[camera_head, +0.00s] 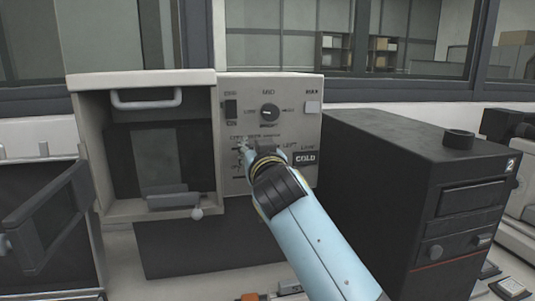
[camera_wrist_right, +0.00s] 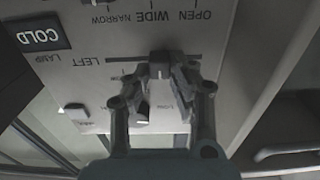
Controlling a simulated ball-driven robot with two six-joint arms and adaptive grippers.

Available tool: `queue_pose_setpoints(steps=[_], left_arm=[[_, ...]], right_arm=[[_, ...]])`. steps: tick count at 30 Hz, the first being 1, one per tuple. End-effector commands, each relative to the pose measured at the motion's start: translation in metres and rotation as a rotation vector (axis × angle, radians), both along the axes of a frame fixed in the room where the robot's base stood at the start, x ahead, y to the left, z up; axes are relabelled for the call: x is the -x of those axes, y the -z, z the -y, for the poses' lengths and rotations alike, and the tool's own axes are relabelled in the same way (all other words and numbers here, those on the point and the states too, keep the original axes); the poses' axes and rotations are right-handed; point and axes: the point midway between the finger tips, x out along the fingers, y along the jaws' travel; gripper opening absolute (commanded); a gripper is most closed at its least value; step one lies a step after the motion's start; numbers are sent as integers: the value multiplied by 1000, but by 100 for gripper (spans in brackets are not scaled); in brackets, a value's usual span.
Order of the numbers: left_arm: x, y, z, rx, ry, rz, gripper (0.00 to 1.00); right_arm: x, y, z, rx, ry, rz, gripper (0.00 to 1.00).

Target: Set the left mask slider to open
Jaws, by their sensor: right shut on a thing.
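The control panel (camera_head: 232,177) is on the front of the pale press machine. My right gripper (camera_head: 258,150) reaches up to it in the head view and covers most of the left mask slider. In the right wrist view the picture is upside down. There the left mask slider's knob (camera_wrist_right: 160,64) sits on its dark track, in line with the word WIDE, between NARROW and OPEN. The OPEN end is at the right there. My right gripper (camera_wrist_right: 163,78) is shut on the knob. My left gripper is not in view.
Other small sliders (camera_head: 238,177) lie below on the panel, and a round dial (camera_head: 269,112) above. A COLD sign (camera_head: 305,158) is at the panel's lower right. A dark box unit (camera_head: 400,180) stands close to the right of my arm. An open chamber (camera_head: 160,150) is at the left.

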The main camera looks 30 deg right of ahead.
Motion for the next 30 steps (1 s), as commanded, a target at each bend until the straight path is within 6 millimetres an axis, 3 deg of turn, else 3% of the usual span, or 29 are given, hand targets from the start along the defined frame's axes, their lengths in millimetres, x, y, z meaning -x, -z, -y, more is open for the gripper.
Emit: queue_pose_setpoints(steps=[6,7,12,25,30], left_arm=[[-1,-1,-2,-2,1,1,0],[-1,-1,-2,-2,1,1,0],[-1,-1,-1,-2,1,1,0],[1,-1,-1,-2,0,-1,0],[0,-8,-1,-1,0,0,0]], right_arm=[[0,1,1,5,1,-5,0],[0,1,1,4,1,-5,24],[0,1,1,3,1,-4,44],[0,0,1,3,1,-2,44],[3,-2,14,7,2,-3,44]])
